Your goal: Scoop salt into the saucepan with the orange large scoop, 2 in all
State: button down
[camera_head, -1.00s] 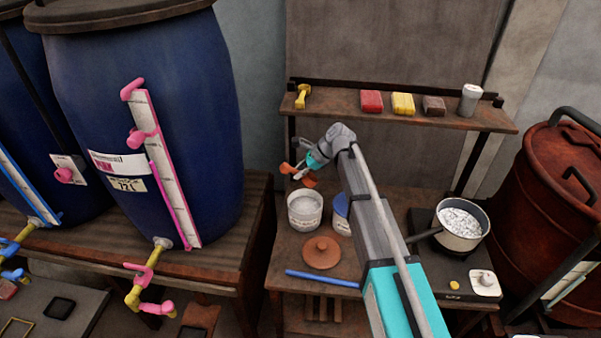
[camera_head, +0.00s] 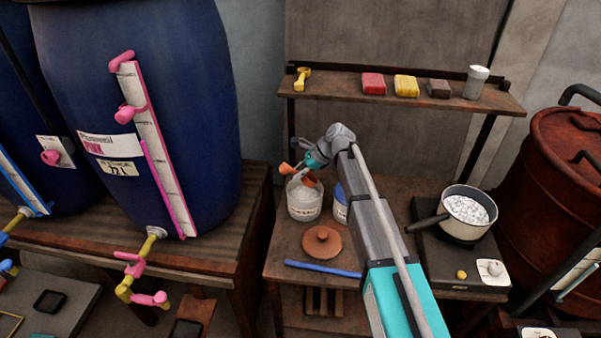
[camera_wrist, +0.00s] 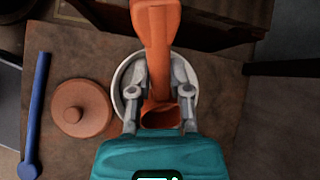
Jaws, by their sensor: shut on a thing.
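My gripper (camera_head: 308,169) is shut on the orange scoop (camera_wrist: 155,40), whose handle stands out beyond the jaws in the wrist view. The scoop is over the mouth of a white labelled tub (camera_head: 304,205), and its bowl is low at the opening. White contents, likely the salt, show in the tub. How deep the bowl sits and what it holds are hidden. The saucepan (camera_head: 447,228) stands on the hotplate at the right, with white lumpy contents (camera_head: 466,208) in it.
A brown round lid (camera_head: 322,241) and a blue long-handled tool (camera_head: 322,269) lie in front of the tub. A shelf (camera_head: 440,100) with small blocks runs above.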

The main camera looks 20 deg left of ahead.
aim_at(303, 181)
jog(key=shift+f+b, duration=2.75)
jog(key=shift+f, duration=0.3)
jog(key=shift+r, duration=0.1)
jog(key=shift+r+p, duration=0.7)
jog(key=shift+p, duration=0.05)
notch_tip(303, 181, up, 29)
jog(key=p, duration=2.9)
jog(key=shift+s+f, duration=0.1)
jog(key=shift+s, duration=0.05)
